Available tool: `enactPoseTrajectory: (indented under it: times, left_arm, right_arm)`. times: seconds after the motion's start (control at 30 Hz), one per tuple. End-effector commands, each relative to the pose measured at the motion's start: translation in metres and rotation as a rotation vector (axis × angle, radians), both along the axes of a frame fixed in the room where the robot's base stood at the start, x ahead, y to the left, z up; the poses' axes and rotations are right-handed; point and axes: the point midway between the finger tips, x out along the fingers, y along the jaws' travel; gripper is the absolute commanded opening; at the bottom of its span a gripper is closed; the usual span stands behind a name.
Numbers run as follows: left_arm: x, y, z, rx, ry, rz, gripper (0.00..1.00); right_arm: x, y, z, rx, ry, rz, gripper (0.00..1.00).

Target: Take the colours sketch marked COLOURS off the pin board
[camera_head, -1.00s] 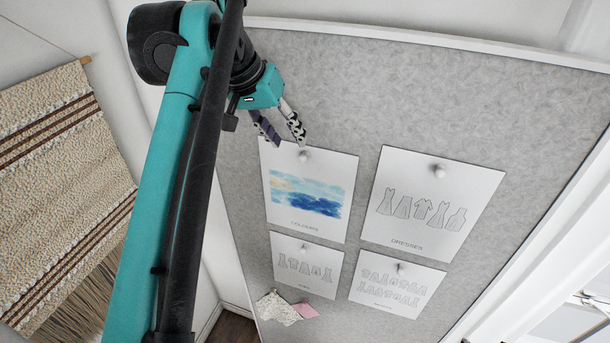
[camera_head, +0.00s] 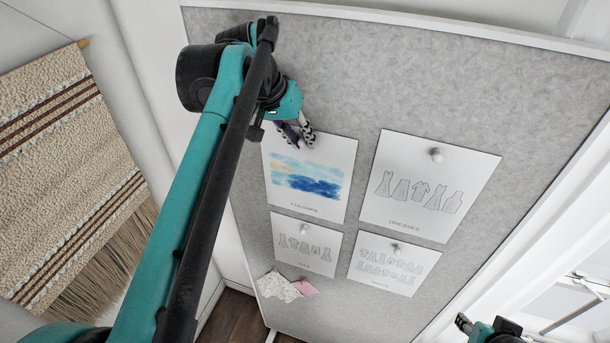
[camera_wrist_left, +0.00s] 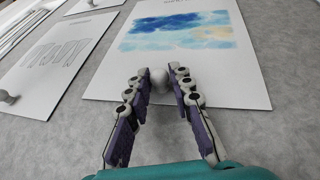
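The COLOURS sketch (camera_head: 307,190) is a white sheet with a blue and yellow watercolour, flat on the grey pin board (camera_head: 450,90). It also shows in the left wrist view (camera_wrist_left: 240,82). My left gripper (camera_head: 301,146) is at the sheet's top edge. The fingers look open with a narrow gap; contact with the pin is not clear. Part of my right gripper (camera_head: 464,323) shows at the bottom right, its fingers not clear.
The DRESSES sheet (camera_head: 428,190) is pinned to the right. Two smaller sketches (camera_head: 304,245) (camera_head: 394,264) hang below. Fabric scraps (camera_head: 278,286) are at the board's lower left. A woven hanging (camera_head: 60,170) is on the left wall. The upper board is bare.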

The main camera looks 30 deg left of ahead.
Motion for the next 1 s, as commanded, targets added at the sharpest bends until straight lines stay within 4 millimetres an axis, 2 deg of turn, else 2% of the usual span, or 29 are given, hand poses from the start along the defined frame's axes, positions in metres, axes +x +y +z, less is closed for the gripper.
enactPoseTrajectory:
  times: [0.43, 0.6, 1.0]
  left_arm:
    - [-0.001, 0.000, 0.001, 0.000, 0.000, 0.000, 0.00]
    - [-0.004, 0.000, 0.006, 0.000, 0.000, 0.000, 0.00]
    - [-0.004, 0.000, 0.064, 0.000, 0.000, 0.000, 0.00]
  right_arm:
    - [0.000, 0.000, -0.001, 0.000, 0.000, 0.000, 0.40]
    - [0.000, 0.000, -0.007, 0.000, 0.000, 0.000, 0.40]
    - [0.000, 0.000, -0.015, 0.000, 0.000, 0.000, 0.40]
